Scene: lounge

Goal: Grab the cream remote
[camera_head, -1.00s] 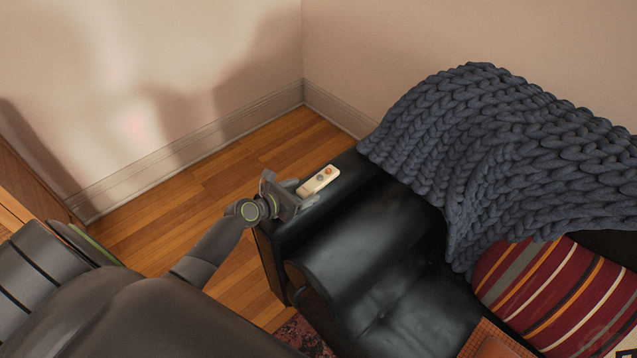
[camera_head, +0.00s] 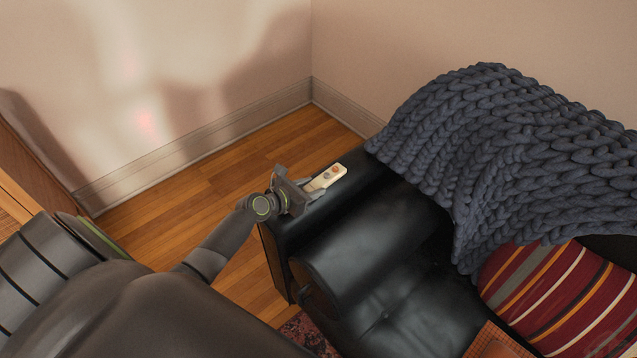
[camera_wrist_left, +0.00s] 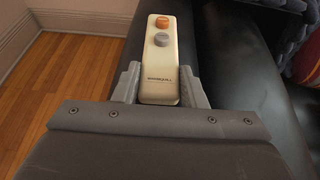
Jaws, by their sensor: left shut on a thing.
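The cream remote (camera_head: 328,177) is at the black leather sofa's armrest (camera_head: 300,226) in the head view, with an orange button and a grey button. My left gripper (camera_head: 311,186) is shut on its near end, one finger along each side. In the left wrist view the remote (camera_wrist_left: 160,70) lies lengthwise between the fingers (camera_wrist_left: 160,88), its far end pointing away. I cannot tell whether it still touches the armrest. My right gripper is not in view.
A chunky dark blue knitted blanket (camera_head: 500,140) drapes over the sofa at the right. A striped red cushion (camera_head: 560,295) lies below it. The wall and skirting board (camera_head: 210,140) stand behind, with bare wooden floor (camera_head: 190,215) left of the sofa.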

